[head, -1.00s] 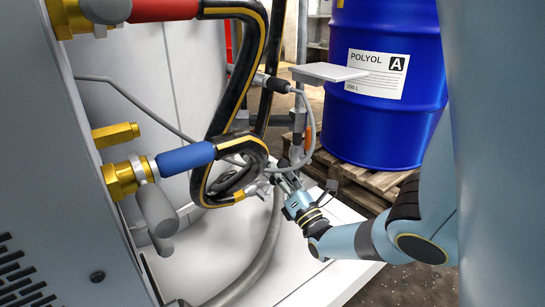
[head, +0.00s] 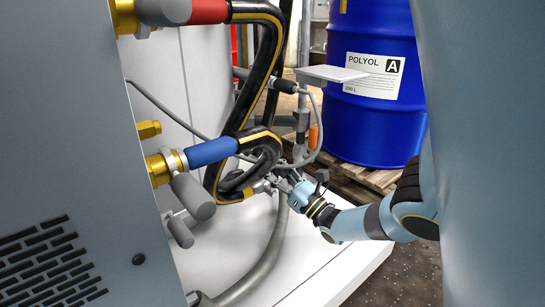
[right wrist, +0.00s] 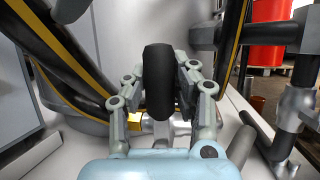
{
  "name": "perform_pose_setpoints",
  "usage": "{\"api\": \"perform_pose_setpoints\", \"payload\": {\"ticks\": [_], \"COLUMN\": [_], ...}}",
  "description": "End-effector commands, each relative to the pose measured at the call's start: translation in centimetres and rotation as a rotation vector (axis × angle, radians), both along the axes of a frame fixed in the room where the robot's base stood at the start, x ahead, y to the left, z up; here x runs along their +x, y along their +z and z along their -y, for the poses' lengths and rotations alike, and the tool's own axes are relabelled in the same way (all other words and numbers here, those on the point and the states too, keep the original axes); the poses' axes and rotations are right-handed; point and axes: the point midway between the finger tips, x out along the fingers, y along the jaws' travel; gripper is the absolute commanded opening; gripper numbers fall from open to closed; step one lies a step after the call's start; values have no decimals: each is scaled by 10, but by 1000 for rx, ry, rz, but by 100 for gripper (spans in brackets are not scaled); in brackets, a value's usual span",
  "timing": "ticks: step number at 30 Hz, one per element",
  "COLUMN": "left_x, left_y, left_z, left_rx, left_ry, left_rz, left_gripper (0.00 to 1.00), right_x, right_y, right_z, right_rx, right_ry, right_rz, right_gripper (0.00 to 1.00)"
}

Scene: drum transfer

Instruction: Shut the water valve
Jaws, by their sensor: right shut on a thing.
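A black rounded wheel or knob (right wrist: 159,80), seen edge-on, stands between the two fingers of my right gripper (right wrist: 162,85) in the right wrist view. The fingers press on it from both sides, so the gripper is shut on it. A silver metal fitting (right wrist: 170,132) shows below it. I cannot read a water label on it. In the head view my right gripper (head: 284,183) is beside the looped black-and-yellow hose (head: 268,150), low over the white base, and the wheel itself is hard to make out. My left gripper is not in view.
A grey cabinet (head: 70,170) fills the left, with a blue hose sleeve (head: 211,152), red sleeve (head: 208,11) and grey handles (head: 192,195). A blue POLYOL drum (head: 372,120) stands on a wooden pallet (head: 352,185) behind. A grey shelf plate (head: 332,74) is above the gripper.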

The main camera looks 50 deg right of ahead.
Motion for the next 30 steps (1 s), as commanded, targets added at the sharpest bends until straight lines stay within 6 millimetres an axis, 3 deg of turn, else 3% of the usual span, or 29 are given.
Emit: {"api": "perform_pose_setpoints", "payload": {"ticks": [13, 14, 20, 30], "left_x": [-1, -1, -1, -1], "left_y": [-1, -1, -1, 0], "left_z": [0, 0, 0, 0], "left_rx": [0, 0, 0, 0], "left_ry": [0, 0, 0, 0], "left_rz": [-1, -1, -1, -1], "left_gripper": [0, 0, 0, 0], "right_x": [-2, -2, -1, -5], "right_y": [-3, -3, -2, -3], "right_z": [-2, -2, -1, -1], "right_rx": [-17, -17, -15, -13], "right_ry": [3, 3, 2, 1], "right_rz": [-10, -10, -8, -7], "right_gripper": [0, 26, 51, 51]}}
